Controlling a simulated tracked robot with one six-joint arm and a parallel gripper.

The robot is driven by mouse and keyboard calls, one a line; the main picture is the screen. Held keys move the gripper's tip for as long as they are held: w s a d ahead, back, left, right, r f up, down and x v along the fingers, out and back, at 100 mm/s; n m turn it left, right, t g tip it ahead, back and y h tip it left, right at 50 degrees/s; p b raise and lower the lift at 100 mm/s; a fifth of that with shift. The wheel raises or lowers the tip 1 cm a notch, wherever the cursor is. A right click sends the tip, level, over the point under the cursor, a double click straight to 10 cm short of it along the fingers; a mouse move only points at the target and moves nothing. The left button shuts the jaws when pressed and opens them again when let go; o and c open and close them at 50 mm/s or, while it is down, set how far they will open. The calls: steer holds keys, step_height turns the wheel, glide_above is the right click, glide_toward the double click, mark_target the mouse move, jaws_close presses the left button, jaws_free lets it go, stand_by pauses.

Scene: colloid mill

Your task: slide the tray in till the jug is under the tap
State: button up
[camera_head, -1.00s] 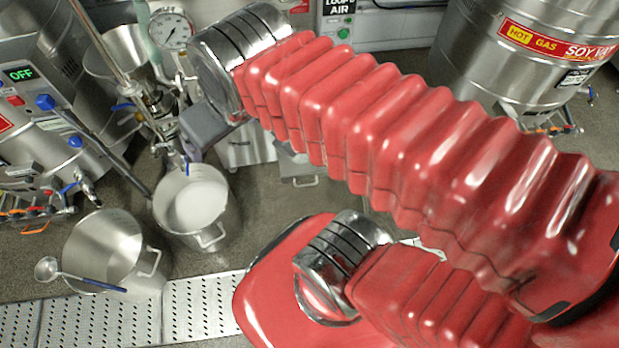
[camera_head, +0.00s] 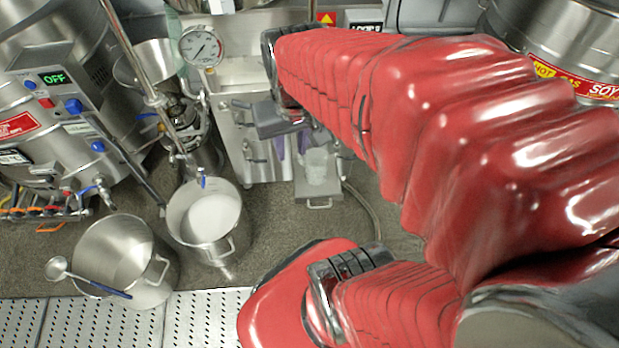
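The tray (camera_head: 318,193) is a small grey metal drawer with a bar handle at its front, low at the steel machine in the middle of the view. It sticks out toward me. The jug (camera_head: 316,165) is pale and translucent and stands upright on the tray. I cannot make out the tap; my arm covers part of the machine above the jug. My gripper (camera_head: 291,145) points down, above and left of the tray, with its purplish fingers apart. It looks empty and does not appear to touch the jug or tray.
A steel pot with white liquid (camera_head: 208,218) and an empty pot with a ladle (camera_head: 125,258) stand left on the floor. A pressure gauge (camera_head: 200,46) is left of my wrist. A hose (camera_head: 365,212) curves right of the tray. The floor before the tray is clear.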

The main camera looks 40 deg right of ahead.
steer(key=s+d+f+m+g+y, duration=0.1)
steer(key=s+d+f+m+y, duration=0.25)
steer(key=d+f, duration=0.6)
steer(key=s+d+f+m+g+y, duration=0.2)
steer(key=d+f+m+y, duration=0.3)
steer(key=f, duration=0.8)
steer(key=s+d+f+m+t+y, duration=0.1)
steer(key=s+f+t+y, duration=0.15)
steer(key=f, duration=0.45)
steer(key=s+d+f+m+t+y, duration=0.1)
steer(key=s+d+f+m+t, duration=0.15)
steer(key=f, duration=0.35)
steer(key=n+t+h, duration=0.2)
steer(key=t, duration=0.8)
glide_toward(324, 207)
steer(key=v, duration=0.4)
steer(key=shift+w+a+f, duration=0.1)
steer(key=shift+w+f, duration=0.05)
steer(key=shift+f, duration=0.2)
steer(key=x, duration=1.3)
steer(key=shift+w+a, duration=0.2)
steer(key=shift+w, duration=0.15)
